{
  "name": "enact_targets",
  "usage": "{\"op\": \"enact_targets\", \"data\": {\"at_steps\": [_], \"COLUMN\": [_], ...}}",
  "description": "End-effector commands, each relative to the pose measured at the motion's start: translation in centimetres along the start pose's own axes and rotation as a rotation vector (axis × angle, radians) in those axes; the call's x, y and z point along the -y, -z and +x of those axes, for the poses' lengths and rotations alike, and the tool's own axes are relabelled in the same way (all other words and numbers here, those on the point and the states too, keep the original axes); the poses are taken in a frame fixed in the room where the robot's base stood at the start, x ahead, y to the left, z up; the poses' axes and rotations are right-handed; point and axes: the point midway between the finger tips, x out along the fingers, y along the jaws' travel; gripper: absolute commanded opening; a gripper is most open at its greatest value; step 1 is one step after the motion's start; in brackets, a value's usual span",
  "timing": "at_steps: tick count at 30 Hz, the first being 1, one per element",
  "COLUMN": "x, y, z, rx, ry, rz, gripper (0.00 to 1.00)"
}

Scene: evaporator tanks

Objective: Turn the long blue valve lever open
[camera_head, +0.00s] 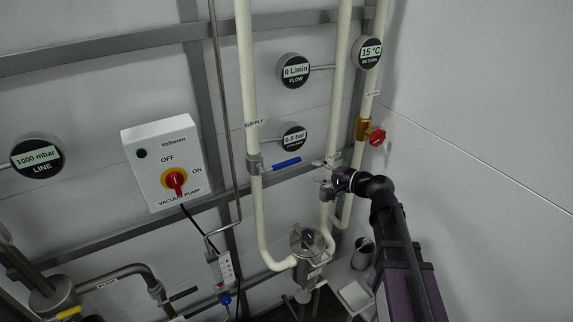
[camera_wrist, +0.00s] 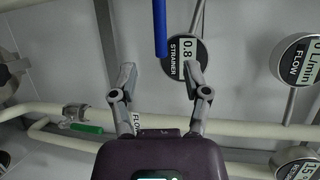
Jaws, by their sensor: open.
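The long blue valve lever (camera_head: 287,162) sticks out to the right from a metal valve (camera_head: 254,164) on the cream supply pipe, nearly level and across the upright pipe. In the wrist view the lever (camera_wrist: 160,28) comes down from the top edge, and its free end lies just beyond and between my fingertips. My gripper (camera_wrist: 160,72) is open with nothing between the fingers. In the head view my gripper (camera_head: 328,176) is to the right of the lever's free end and slightly lower. I cannot tell the exact depth gap. The wrist view does not show the valve body.
A red valve handle (camera_head: 377,137) sits on the pipe at the right. A green handle (camera_wrist: 86,128) shows on a pipe in the wrist view. Round gauges (camera_head: 293,71) hang nearby. A metal strainer (camera_head: 308,243) stands below. A vacuum pump switch box (camera_head: 163,160) is at the left.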

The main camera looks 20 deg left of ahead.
Motion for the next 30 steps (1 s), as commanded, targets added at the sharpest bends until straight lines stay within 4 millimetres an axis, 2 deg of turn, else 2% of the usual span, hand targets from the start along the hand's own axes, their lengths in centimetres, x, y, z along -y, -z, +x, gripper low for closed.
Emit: {"op": "enact_targets", "data": {"at_steps": [18, 24, 30], "x": [-0.1, 0.0, 0.0], "y": [0.0, 0.0, -0.1], "z": [9.3, 11.1, 11.6], "rx": [0.002, 0.002, 0.001], "ry": [0.0, 0.0, 0.0], "rz": [0.0, 0.0, 0.0], "gripper": [0.61, 0.61, 0.61]}}
